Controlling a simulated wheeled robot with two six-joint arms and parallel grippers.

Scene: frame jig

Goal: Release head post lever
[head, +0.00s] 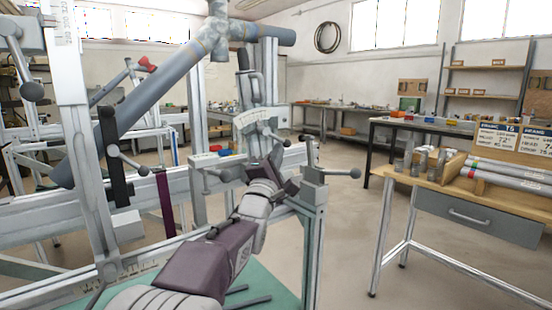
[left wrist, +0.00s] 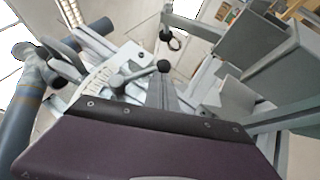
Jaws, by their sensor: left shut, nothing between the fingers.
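The post (head: 250,88) with a curved scale plate (head: 254,119) stands behind my left gripper in the head view. A lever with a dark ball end (head: 287,142) sits just below that plate. In the left wrist view a grey lever (left wrist: 138,74) runs from a round hub to a black ball, beside the scale plate (left wrist: 98,78). My left gripper (head: 276,158) is shut and empty, close to this lever; its fingers also show in the left wrist view (left wrist: 162,92), reaching towards the ball. Whether they touch it I cannot tell. My right gripper is out of view.
Blue-grey frame tubes (head: 150,92) cross the jig at upper left. Another ball lever (head: 128,158) is on the left upright, and a clamp block with a lever (head: 330,172) is on the right. A wooden bench (head: 440,188) stands right, beyond open floor.

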